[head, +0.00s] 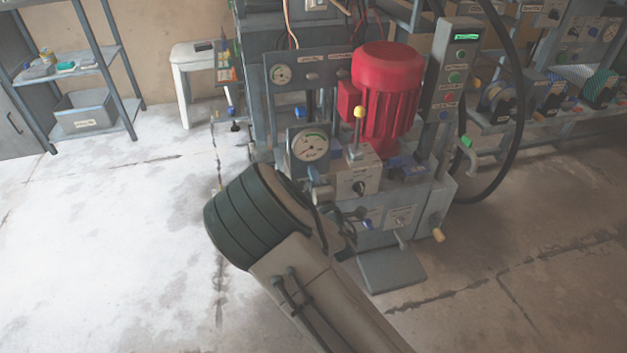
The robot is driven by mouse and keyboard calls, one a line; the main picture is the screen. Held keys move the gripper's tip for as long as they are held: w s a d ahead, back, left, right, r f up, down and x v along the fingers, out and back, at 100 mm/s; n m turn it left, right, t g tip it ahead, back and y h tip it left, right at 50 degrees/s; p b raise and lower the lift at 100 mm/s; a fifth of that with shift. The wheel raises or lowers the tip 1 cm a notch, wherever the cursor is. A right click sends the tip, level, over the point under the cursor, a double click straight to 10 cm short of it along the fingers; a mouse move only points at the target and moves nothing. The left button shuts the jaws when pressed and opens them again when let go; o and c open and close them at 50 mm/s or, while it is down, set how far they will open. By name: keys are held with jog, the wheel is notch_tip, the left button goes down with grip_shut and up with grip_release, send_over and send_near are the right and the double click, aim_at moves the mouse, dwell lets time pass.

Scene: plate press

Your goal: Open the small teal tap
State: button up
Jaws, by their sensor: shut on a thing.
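The grey plate press (420,205) stands in the middle of the head view, with a red motor (387,85) on top. My gripper (349,228) is at the lower front of the press, mostly hidden behind my own wrist. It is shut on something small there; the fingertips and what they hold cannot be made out. I cannot pick out a teal tap at the gripper. A small green-ended fitting (466,140) sits on a pipe at the right of the press, apart from my gripper.
A round gauge (309,147) and a yellow-knobbed lever (359,112) rise close above my gripper. A grey pedal plate (392,270) lies below. A thick black hose (516,110) loops at the right. The floor at left is clear.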

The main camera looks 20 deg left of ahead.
dwell(0.4)
jog(key=o, duration=1)
jog(key=shift+s+d, duration=0.1)
jog(key=p+v, duration=0.3)
jog(key=v, duration=1)
jog(key=shift+s+d, duration=0.1)
jog(key=shift+s, duration=0.25)
